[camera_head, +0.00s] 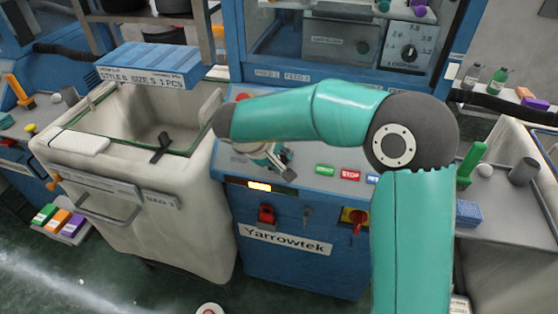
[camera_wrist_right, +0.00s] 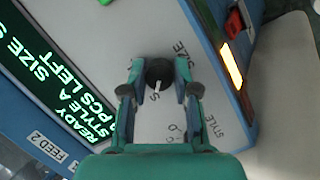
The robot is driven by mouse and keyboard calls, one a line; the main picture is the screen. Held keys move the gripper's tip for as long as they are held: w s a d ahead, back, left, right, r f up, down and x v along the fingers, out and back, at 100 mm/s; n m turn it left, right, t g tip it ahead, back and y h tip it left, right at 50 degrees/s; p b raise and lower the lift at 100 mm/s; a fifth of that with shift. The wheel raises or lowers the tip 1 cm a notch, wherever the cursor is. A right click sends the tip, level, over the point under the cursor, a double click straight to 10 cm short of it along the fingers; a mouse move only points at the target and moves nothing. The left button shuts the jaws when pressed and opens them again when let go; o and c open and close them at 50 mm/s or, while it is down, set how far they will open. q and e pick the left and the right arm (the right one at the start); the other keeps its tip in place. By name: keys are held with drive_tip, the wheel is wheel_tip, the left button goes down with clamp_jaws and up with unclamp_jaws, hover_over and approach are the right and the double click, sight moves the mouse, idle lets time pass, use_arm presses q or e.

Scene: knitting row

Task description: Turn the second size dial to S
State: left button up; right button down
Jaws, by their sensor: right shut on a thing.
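The size dial (camera_wrist_right: 158,71) is a round black knob with a white pointer line, on a pale panel in the right wrist view. The word SIZE is printed beside it. My right gripper (camera_wrist_right: 158,78) has a finger on each side of the knob and is shut on it. The pointer faces down in that view, towards a small letter that looks like S. In the head view my right gripper (camera_head: 272,160) is over the blue machine's control panel, and my arm hides the dial. My left gripper is not in view.
A green-lit display (camera_wrist_right: 50,85) reads READY, STYLE A and SIZE, with its edge cut off. A FEED 2 label (camera_wrist_right: 52,146) is below it. Green and red buttons (camera_head: 350,174) sit right of my gripper. A cream bin (camera_head: 135,215) stands left of the machine.

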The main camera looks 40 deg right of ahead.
idle(0.4)
drive_tip(key=c, duration=0.9)
unclamp_jaws()
drive_tip(key=shift+a, duration=0.1)
drive_tip(key=shift+o, duration=0.2)
drive_tip(key=v, duration=1.2)
drive_tip(key=shift+f, duration=0.1)
